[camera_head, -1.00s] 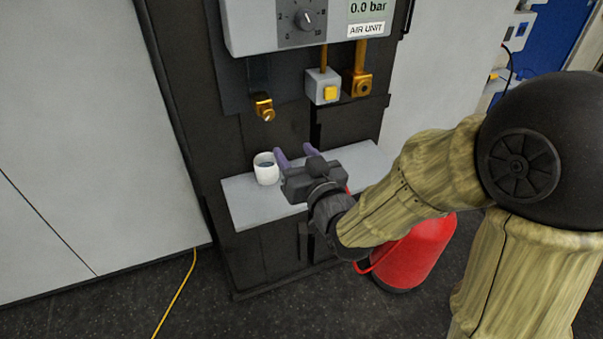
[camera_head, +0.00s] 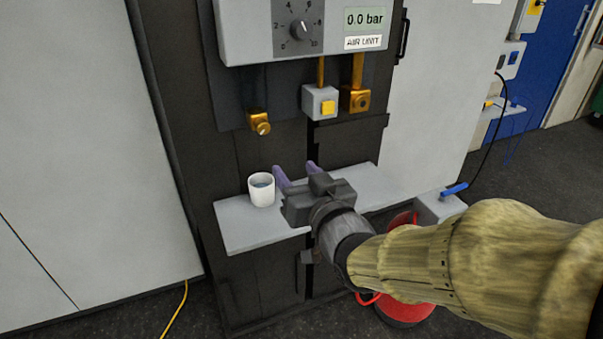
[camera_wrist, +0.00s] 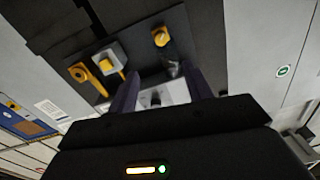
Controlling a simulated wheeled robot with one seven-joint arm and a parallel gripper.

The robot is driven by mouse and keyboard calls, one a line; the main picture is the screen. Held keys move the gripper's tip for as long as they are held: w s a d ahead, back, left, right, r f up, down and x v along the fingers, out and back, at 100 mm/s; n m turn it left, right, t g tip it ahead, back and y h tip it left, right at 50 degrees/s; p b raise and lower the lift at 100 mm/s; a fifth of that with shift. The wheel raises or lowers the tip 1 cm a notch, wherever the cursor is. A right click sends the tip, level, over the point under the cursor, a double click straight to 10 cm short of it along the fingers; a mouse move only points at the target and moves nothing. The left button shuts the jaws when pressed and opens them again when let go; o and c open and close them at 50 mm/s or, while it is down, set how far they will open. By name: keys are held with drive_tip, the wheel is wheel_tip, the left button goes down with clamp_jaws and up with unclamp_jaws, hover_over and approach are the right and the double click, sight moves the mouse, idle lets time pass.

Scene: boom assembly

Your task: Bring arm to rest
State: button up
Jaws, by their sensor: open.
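My gripper (camera_head: 296,177) is open, with its two purple fingers apart and nothing seen between them. My arm reaches in from the right. In the wrist view the gripper's fingers (camera_wrist: 160,92) point toward the panel. The cup cannot be made out clearly in the wrist view.
The air unit (camera_head: 300,30) reads 0.0 bar above the shelf. Below it are a brass nozzle (camera_head: 259,122), a yellow button box (camera_head: 321,102) and a brass fitting (camera_head: 355,100). A red extinguisher (camera_head: 405,312) stands below my arm. A yellow cable (camera_head: 175,309) lies on the floor.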

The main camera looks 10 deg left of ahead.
drive_tip(key=shift+d, duration=0.1)
drive_tip(key=s+d+f+m+g+h, duration=0.3)
drive_tip(key=d+f+g+h, duration=0.55)
drive_tip(key=d+f, duration=0.95)
drive_tip(key=s+d+f+m+g+h+p, duration=0.1)
drive_tip(key=s+d+f+m+g+h, duration=0.1)
drive_tip(key=s+d+f+g, duration=0.35)
wheel_tip(320, 180, up, 24)
drive_tip(key=t+p, duration=0.1)
drive_tip(key=p, duration=2)
drive_tip(key=shift+s+d+f+t, duration=0.25)
drive_tip(key=shift+s+d+t, duration=0.05)
drive_tip(key=shift+s, duration=0.1)
drive_tip(key=shift+y, duration=0.25)
